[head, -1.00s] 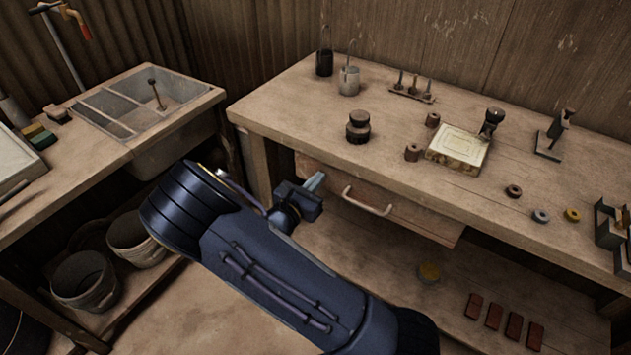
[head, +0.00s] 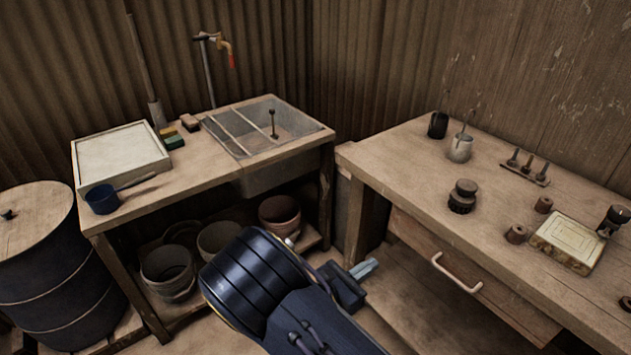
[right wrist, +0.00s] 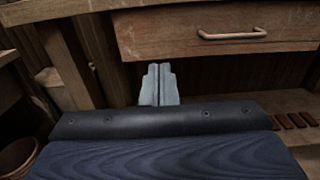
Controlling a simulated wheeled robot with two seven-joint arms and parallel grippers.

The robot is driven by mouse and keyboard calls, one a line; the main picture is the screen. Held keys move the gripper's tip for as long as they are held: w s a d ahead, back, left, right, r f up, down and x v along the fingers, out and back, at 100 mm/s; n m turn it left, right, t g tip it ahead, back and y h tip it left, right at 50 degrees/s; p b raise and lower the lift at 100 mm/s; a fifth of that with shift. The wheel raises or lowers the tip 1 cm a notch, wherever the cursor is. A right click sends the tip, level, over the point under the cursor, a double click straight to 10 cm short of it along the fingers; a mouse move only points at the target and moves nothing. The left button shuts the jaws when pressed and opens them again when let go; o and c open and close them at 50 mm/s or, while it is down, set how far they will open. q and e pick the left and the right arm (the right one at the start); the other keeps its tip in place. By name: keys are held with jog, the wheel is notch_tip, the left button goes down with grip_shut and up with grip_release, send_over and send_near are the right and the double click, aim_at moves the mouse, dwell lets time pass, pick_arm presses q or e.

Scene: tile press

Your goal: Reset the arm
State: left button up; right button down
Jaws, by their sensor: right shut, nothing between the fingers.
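My right arm comes in from the bottom of the head view. Its gripper (head: 364,269) is shut and empty, in front of the workbench and left of the drawer handle (head: 456,272). In the right wrist view the two grey fingers (right wrist: 159,84) lie together with nothing between them, below the drawer front (right wrist: 180,38). The gripper appears apart from the bench and the drawer. The drawer looks shut. My left gripper is not in view.
The workbench (head: 400,160) holds a yellowish tile press block (head: 567,242), a dark round jar (head: 462,196) and small cups. A sink bench (head: 205,165) stands left, with pots (head: 168,272) below. A drum (head: 45,250) stands far left. Floor room lies between the benches.

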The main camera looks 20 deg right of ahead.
jog(key=shift+d, duration=0.1)
jog(key=s+d+r+m+g+y+p, duration=0.2)
jog(key=s+m+g+y, duration=0.3)
jog(key=s+m, duration=0.15)
jog(key=s+d+r+m+g+y+p, duration=0.1)
jog(key=s+r+m+g+y+p, duration=0.2)
jog(key=s+m+y, duration=0.4)
jog(key=s+a+r+m+t+y+p, duration=0.2)
jog(key=s+a+r+m+t+y, duration=0.1)
jog(key=r, duration=0.4)
jog(key=s+a+r+m+t+y+p, duration=0.2)
jog(key=s+a+r+m+t+y, duration=0.1)
jog(key=r+m+y, duration=0.2)
notch_tip(320, 180, up, 3)
jog(key=m, duration=0.2)
jog(key=shift+s+a+r+m+t, duration=0.2)
jog(key=shift+s+a+m+t, duration=0.1)
jog(key=shift+s+m+t, duration=0.1)
